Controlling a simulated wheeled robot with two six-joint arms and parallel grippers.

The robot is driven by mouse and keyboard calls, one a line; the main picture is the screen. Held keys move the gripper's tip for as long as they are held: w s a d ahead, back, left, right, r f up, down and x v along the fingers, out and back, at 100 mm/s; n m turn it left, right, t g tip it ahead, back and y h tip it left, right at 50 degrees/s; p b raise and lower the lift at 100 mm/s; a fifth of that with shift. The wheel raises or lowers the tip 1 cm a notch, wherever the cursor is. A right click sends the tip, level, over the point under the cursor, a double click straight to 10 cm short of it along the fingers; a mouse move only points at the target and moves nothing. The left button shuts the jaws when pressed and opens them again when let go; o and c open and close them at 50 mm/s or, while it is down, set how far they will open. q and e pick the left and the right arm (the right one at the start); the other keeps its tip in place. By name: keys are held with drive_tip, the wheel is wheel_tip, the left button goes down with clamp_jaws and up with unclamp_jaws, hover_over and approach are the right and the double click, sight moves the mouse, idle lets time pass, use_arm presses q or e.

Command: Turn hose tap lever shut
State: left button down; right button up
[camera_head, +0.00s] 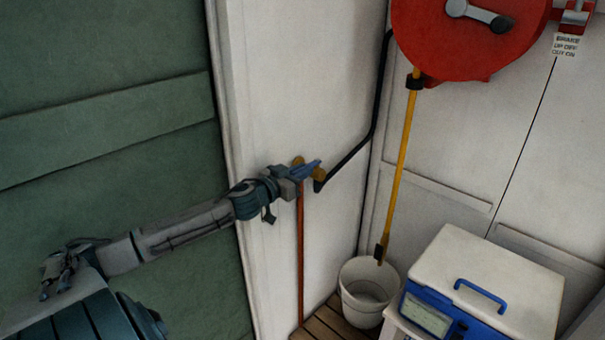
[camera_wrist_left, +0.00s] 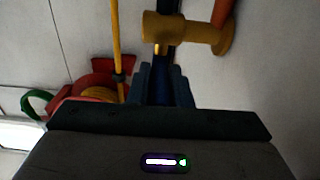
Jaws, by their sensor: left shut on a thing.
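The brass hose tap (camera_head: 319,175) is on the white wall panel, where a copper pipe (camera_head: 300,250) and a dark hose (camera_head: 350,152) meet. My left gripper (camera_head: 308,169) reaches it from the left and is shut on the blue tap lever (camera_head: 314,164). In the left wrist view, the brass tap (camera_wrist_left: 180,32) is just beyond my left gripper (camera_wrist_left: 163,78). The fingers are around the dark blue lever (camera_wrist_left: 161,88), and they hide part of it. My right gripper is not in view.
A red hose reel (camera_head: 450,45) with a grey crank (camera_head: 480,14) is at the upper right. A yellow hose (camera_head: 402,150) hangs towards a white bucket (camera_head: 366,300). A white and blue box (camera_head: 490,275) stands at the lower right. A green wall (camera_head: 100,90) is at the left.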

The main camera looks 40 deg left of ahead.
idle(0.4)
use_arm(q)
drive_tip(key=c, duration=1.3)
unclamp_jaws()
drive_tip(key=shift+w, duration=0.1)
